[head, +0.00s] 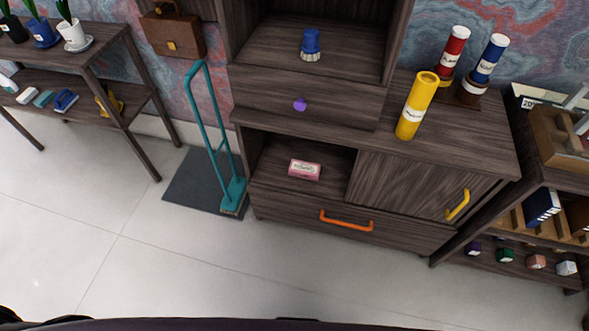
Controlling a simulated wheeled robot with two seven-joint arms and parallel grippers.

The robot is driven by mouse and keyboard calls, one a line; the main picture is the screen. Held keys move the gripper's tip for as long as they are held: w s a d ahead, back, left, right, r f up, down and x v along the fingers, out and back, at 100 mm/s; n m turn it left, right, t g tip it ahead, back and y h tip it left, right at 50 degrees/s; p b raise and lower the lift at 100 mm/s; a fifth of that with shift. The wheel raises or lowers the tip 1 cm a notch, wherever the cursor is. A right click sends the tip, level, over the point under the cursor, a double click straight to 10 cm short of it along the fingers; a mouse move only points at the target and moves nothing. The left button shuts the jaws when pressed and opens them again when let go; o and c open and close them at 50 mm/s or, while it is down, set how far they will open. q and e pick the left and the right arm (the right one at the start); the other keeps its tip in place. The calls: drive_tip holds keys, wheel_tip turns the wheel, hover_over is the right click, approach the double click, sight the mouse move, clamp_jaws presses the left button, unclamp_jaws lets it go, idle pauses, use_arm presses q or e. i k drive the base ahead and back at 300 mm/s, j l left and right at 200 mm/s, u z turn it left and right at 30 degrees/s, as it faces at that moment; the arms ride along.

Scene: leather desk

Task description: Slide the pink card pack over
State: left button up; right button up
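The pink card pack (305,170) lies flat in the open lower compartment of the dark wooden cabinet (300,207). It is a small pink box with a pale label, near the compartment's front edge. The closed panel with a yellow handle (457,205) is to its right. Neither of my grippers shows in the head view.
Below the pack is a drawer with an orange handle (347,221). A yellow cylinder (417,106) stands on the cabinet top. A teal upright stand (231,185) is left of the cabinet on a dark mat (183,184). The floor (180,260) in front is clear.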

sight(307, 171)
drive_tip(key=i+j, duration=0.1)
drive_tip(key=j, duration=2)
drive_tip(key=k+u, duration=0.05)
